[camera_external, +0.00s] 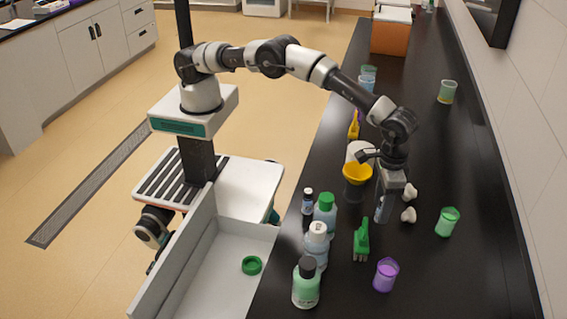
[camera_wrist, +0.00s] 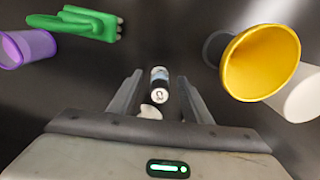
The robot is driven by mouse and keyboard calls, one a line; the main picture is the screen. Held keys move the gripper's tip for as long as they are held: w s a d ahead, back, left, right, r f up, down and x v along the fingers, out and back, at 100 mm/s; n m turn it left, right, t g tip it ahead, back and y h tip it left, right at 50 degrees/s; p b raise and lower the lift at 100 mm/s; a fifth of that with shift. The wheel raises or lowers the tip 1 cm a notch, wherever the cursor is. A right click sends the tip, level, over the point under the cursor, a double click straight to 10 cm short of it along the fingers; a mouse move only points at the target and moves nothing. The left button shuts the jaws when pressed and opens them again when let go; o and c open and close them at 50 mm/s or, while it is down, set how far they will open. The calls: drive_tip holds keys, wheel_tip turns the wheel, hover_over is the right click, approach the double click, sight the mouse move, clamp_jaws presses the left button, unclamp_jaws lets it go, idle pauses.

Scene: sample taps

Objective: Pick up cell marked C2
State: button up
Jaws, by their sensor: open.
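A small cylindrical cell (camera_wrist: 160,82), dark with a pale lower end, shows in the wrist view between the two fingers of my gripper (camera_wrist: 159,92). A dark mark is on its pale end, too small to read for certain. A gap shows on each side of the cell, so the fingers are open and not closed on it. In the external view my gripper (camera_external: 388,208) points down, low over the black bench (camera_external: 470,275). The fingers mostly hide the cell there.
A yellow funnel (camera_external: 357,174) stands left of my gripper, by a white cup (camera_wrist: 303,95). A green brush (camera_external: 361,240), purple beaker (camera_external: 385,274) and green beaker (camera_external: 447,221) are nearby. White knobs (camera_external: 409,191) lie just right. Several bottles (camera_external: 306,283) line the bench's left edge.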

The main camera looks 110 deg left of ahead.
drive_tip(key=shift+f, duration=0.95)
clamp_jaws()
